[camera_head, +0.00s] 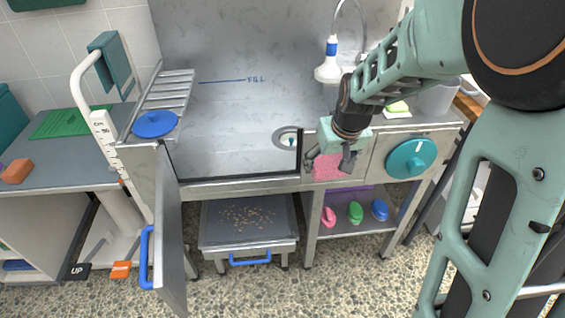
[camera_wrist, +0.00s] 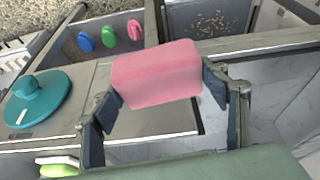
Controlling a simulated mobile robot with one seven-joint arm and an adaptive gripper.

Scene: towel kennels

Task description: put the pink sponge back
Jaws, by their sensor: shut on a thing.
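The pink sponge (camera_head: 328,167) is a pink block held by my gripper (camera_head: 331,160) in front of the sink's right front edge. In the wrist view the sponge (camera_wrist: 157,74) sits between the two fingers of my gripper (camera_wrist: 165,92), which are shut on its ends. The sponge is in the air, near the steel front panel beside the teal knob. In the head view my gripper hides part of its top.
A teal knob (camera_head: 411,158) is on the front panel. Pink, green and blue items (camera_head: 355,212) stand on the shelf below. A yellow-green sponge (camera_head: 397,107) lies behind, right of the basin. The steel door (camera_head: 170,230) stands open at left. A tray with crumbs (camera_head: 247,217) is below the basin.

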